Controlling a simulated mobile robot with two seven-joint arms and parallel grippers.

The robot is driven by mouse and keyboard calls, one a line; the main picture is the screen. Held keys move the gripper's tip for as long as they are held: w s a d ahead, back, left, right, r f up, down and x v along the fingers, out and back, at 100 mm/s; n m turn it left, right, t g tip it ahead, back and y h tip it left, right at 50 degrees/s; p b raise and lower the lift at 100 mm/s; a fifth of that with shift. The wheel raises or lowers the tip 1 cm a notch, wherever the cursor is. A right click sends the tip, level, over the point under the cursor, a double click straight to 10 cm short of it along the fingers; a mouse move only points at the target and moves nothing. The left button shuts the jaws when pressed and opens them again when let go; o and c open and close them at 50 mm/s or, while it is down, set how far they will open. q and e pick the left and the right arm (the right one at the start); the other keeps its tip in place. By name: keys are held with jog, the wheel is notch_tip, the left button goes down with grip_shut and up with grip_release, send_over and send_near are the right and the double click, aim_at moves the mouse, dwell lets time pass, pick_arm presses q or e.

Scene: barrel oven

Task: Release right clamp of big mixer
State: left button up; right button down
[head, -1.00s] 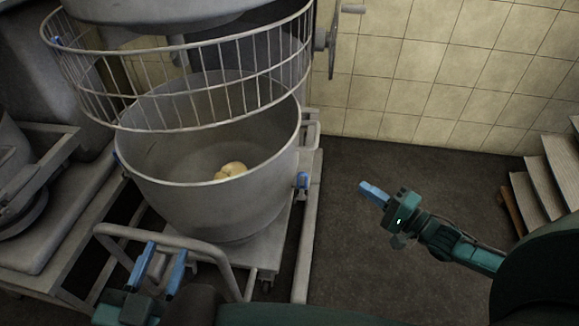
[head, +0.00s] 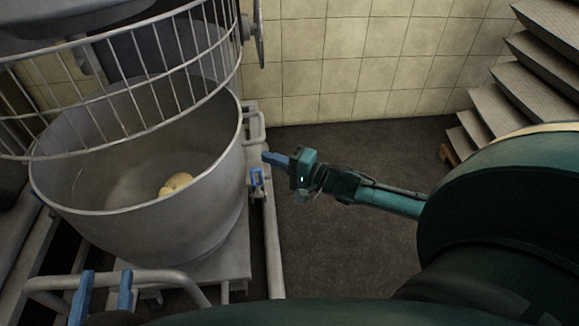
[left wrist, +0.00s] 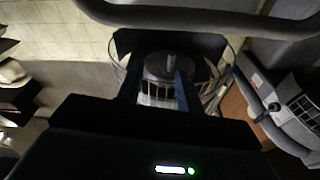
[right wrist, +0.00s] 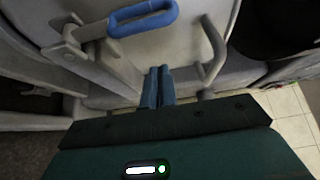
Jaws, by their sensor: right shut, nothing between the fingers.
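The big mixer's bowl (head: 140,190) stands under the wire guard, with a pale lump of dough (head: 176,184) inside. The right clamp (head: 257,178) has a blue handle at the bowl's right side. In the right wrist view the clamp's blue loop handle (right wrist: 143,20) is at the top, on a grey metal lever. My right gripper (head: 268,158) is shut and empty, close to the clamp; its fingertips (right wrist: 160,75) show below the handle and apart from it. My left gripper (head: 104,278) is open and empty near the trolley's grey tube handle (head: 180,278).
The wire guard (head: 140,65) hangs above the bowl. A grey bar (right wrist: 213,45) stands right of my right fingertips. Stacked trays (head: 535,60) stand at the right by the tiled wall (head: 370,50). The floor (head: 390,155) between is clear.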

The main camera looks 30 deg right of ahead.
jog(key=shift+s+a, duration=1.35)
jog(key=shift+s, duration=0.15)
jog(key=shift+s+a+n+t, duration=0.1)
jog(key=shift+s+n+t, duration=0.2)
jog(key=shift+n, duration=0.2)
